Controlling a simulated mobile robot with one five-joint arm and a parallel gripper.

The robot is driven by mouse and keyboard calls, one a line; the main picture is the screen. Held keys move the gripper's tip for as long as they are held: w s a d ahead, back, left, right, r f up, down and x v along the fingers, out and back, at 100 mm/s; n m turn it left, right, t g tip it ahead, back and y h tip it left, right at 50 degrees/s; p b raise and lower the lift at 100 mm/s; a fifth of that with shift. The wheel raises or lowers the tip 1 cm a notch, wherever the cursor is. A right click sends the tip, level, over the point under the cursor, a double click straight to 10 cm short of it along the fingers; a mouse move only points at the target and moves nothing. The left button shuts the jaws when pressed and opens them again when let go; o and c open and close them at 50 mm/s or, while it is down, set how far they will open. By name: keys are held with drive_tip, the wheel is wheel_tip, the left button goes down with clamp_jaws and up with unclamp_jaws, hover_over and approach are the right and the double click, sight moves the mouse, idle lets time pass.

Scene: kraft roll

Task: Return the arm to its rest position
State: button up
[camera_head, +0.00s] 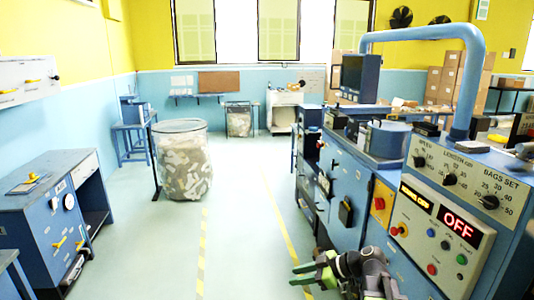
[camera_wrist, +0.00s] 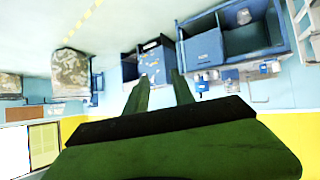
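My gripper (camera_head: 302,275) shows at the bottom of the head view, low in front of the blue machine (camera_head: 345,190), with its green fingers pointing left over the floor. My dark arm joints show just right of it. In the wrist view my gripper (camera_wrist: 158,84) has its two fingers apart, with nothing held between them. The wrist picture shows the room upside down.
The blue machine's control panel (camera_head: 440,240) reads OFF at the right. A wrapped bin (camera_head: 183,165) stands on the left of the aisle, and a blue bench (camera_head: 45,215) is nearer left. The pale floor (camera_head: 240,215) between yellow lines is clear.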

drive_tip(key=s+a+f+m+g+h, duration=0.45)
drive_tip(key=s+f, duration=0.25)
drive_tip(key=f, duration=0.2)
drive_tip(key=s+d+f+m+h, duration=0.2)
drive_tip(key=d+m+h, duration=0.4)
drive_tip(key=d+m, duration=0.4)
drive_tip(key=shift+s+f, duration=0.15)
drive_tip(key=shift+f, duration=0.05)
